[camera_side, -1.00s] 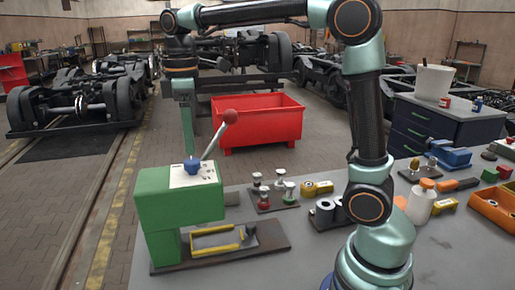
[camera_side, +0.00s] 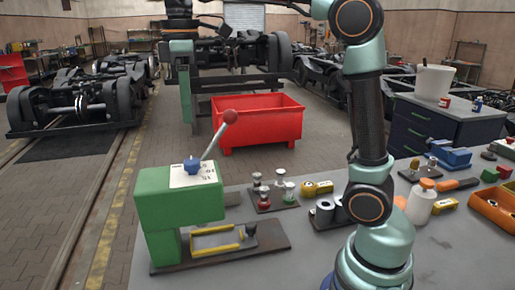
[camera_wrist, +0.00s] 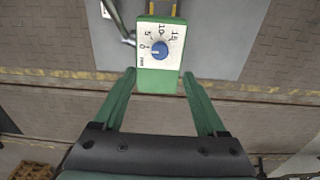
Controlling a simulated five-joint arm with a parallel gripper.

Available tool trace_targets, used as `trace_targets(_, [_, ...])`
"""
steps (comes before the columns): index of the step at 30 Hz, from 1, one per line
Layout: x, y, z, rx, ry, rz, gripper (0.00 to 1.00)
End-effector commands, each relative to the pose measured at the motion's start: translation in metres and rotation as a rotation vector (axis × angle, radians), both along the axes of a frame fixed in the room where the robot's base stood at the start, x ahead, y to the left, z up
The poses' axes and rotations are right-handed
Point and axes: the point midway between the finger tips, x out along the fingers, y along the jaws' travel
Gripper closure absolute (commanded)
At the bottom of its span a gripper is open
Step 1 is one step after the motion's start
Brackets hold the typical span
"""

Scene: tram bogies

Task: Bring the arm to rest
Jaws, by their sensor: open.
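My gripper (camera_side: 187,112) is high above the left end of the bench, pointing down. In the wrist view my gripper (camera_wrist: 158,76) shows two green fingers spread apart with nothing held between them. Beyond the fingertips is the green machine (camera_side: 165,205), which also shows in the wrist view (camera_wrist: 157,82). A blue knob (camera_side: 192,166) sits on its white dial plate, and its numbered scale is readable in the wrist view (camera_wrist: 160,50). A lever with a red ball (camera_side: 230,116) leans up to the right. The gripper is clear of the machine.
A yellow frame (camera_side: 220,240) lies on the machine's dark base. A red bin (camera_side: 258,124) and bogies (camera_side: 80,105) are on the floor behind.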

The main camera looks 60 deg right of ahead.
Motion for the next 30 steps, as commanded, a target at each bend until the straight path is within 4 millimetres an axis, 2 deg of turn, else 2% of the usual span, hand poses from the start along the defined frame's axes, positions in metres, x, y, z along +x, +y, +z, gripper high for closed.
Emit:
trace_targets(8, [-0.038,-0.007,-0.02,0.028,-0.151,-0.245,0.26])
trace_targets(18, [-0.088,-0.014,-0.077,0.125,-0.354,-0.585,0.26])
trace_targets(24, [-0.106,-0.017,-0.106,0.179,-0.427,-0.715,0.26])
trace_targets(30, [-0.111,-0.017,-0.117,0.198,-0.447,-0.755,0.26])
